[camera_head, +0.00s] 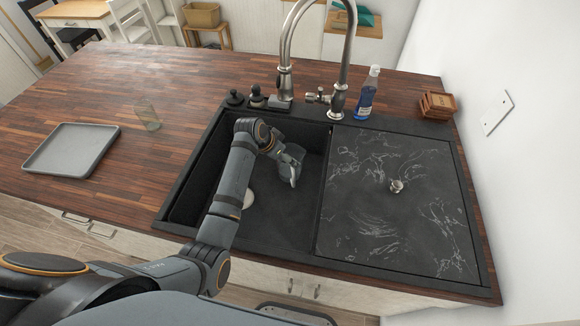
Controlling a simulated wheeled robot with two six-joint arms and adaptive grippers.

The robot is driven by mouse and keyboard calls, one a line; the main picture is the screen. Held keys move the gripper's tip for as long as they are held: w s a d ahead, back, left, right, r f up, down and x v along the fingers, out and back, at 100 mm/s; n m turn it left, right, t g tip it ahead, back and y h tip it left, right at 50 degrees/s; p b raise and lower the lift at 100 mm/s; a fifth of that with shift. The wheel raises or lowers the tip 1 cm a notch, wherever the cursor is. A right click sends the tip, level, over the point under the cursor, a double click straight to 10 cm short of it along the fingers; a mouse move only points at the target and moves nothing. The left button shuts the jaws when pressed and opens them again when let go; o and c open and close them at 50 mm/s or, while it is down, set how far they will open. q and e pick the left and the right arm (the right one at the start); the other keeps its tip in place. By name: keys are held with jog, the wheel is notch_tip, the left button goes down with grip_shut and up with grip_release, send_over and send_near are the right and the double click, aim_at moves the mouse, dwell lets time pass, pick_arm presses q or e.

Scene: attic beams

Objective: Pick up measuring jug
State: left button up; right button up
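A small clear glass vessel (147,117) stands upright on the wooden countertop, left of the sink and right of the grey tray. My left arm reaches in from the lower left over the sink. My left gripper (292,172) is inside the open left part of the sink, well to the right of the glass vessel. Its fingers are seen from behind, and I cannot tell whether they are open. My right gripper is not in view.
A grey tray (72,148) lies on the left counter. The black sink (196,165) has a tall faucet (340,80) behind it and a dark marbled cover (400,220) on its right. The back-left counter is clear.

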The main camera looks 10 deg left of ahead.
pick_arm(q)
jog(key=x, duration=0.3)
jog(key=shift+w+f, duration=0.15)
jog(key=shift+f, duration=0.15)
jog(key=shift+r, duration=0.1)
jog(key=c, duration=1.6)
